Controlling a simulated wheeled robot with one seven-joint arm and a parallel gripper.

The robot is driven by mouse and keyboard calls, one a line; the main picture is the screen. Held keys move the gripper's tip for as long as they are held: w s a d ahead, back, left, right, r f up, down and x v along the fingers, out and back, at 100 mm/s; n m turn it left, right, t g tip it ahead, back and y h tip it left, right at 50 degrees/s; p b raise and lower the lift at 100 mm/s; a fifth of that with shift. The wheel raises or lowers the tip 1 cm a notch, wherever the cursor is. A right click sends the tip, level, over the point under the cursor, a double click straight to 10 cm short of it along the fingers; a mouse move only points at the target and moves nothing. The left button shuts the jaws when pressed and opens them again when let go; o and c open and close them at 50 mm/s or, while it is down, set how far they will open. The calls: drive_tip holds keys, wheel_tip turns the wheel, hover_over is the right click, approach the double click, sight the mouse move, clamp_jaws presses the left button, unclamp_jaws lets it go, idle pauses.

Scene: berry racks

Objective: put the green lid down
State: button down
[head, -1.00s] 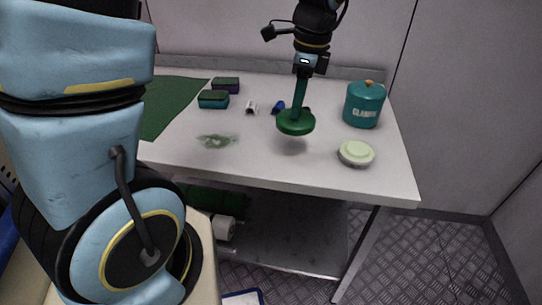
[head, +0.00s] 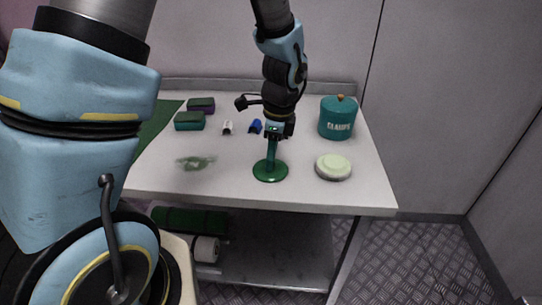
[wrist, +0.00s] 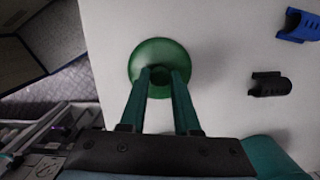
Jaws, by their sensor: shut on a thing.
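The green lid (head: 282,172) is a round green disc. It lies flat at the front middle of the white table, and no gap shows beneath it. It also shows in the wrist view (wrist: 152,50). My gripper (wrist: 160,76) points down over it, with its two green fingers shut on the small knob at the lid's centre. The fingertips hide part of the knob. In the head view my gripper (head: 271,161) stands upright above the lid.
A pale green-white round container (head: 333,167) stands right of the lid. A teal canister (head: 337,121) is behind it. The table's front edge (head: 250,202) is close.

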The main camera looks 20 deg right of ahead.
sight(277, 168)
drive_tip(key=shift+f, duration=0.1)
drive_tip(key=c, duration=1.1)
unclamp_jaws()
drive_tip(key=shift+f, duration=0.1)
drive_tip(key=o, duration=0.5)
drive_tip(key=shift+c, duration=0.2)
wheel_tip(277, 168, up, 12)
drive_tip(key=d, duration=0.1)
drive_tip(key=shift+s+r+b, duration=0.2)
drive_tip(key=shift+s+b, duration=0.15)
drive_tip(key=w+a+f+n, duration=0.1)
drive_tip(key=a+f+n, duration=0.1)
drive_tip(key=a+n, duration=0.9)
drive_tip(key=w+a+f+n+h, duration=0.1)
drive_tip(key=a+f+n, duration=0.1)
drive_tip(key=a+n, duration=1)
drive_tip(key=a, duration=0.3)
drive_tip(key=shift+a+t, duration=0.3)
drive_tip(key=shift+t, duration=0.1)
